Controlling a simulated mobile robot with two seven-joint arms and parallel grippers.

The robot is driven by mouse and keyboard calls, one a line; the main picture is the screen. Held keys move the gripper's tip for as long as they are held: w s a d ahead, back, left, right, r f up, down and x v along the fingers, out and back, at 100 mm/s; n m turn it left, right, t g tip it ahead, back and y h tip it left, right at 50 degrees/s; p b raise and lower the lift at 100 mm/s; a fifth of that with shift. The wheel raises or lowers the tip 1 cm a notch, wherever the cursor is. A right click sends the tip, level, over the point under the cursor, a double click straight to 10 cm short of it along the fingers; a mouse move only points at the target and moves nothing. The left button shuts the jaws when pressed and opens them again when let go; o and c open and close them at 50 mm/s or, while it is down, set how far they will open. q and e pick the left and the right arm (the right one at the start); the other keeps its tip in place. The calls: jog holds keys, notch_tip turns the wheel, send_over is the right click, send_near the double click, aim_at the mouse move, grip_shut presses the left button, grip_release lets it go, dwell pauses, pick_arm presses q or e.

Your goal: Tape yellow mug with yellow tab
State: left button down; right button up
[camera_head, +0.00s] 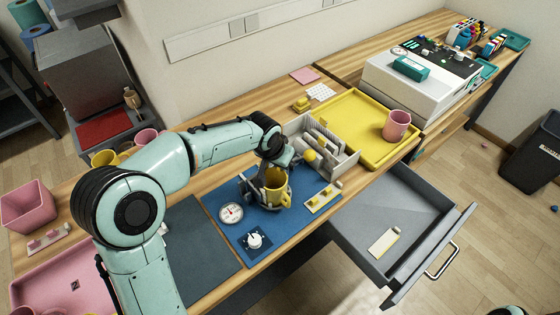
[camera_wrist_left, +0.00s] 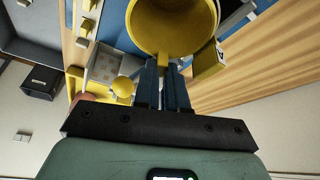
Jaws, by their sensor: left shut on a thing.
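The yellow mug (camera_head: 276,186) stands at the grey press cradle (camera_head: 247,188) on a blue mat (camera_head: 222,209). In the left wrist view the mug (camera_wrist_left: 172,25) fills the top middle. My left gripper (camera_head: 276,160) reaches it from behind. Its blue fingers (camera_wrist_left: 163,82) are shut on a yellow part joined to the mug, apparently the handle. A yellow block with a dark mark (camera_wrist_left: 208,60) shows beside the mug; I cannot tell if it is attached. A pale strip with yellow tabs (camera_head: 323,198) lies right of the mug.
A grey bin (camera_head: 341,159) with a yellow ball (camera_head: 310,155) stands just behind the mug. Beyond are a yellow tray (camera_head: 361,108) with a pink mug (camera_head: 396,125) and a white machine (camera_head: 410,85). A grey drawer (camera_head: 400,215) stands open at the right.

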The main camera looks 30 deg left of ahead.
pick_arm(q)
jog(key=shift+s+f, duration=0.1)
jog(key=shift+f, duration=0.05)
jog(key=c, duration=1.1)
grip_release()
jog(key=shift+r, duration=0.3)
jog(key=v, duration=1.2)
jog(key=shift+s+r+p, duration=0.15)
jog(key=shift+r+p, duration=0.25)
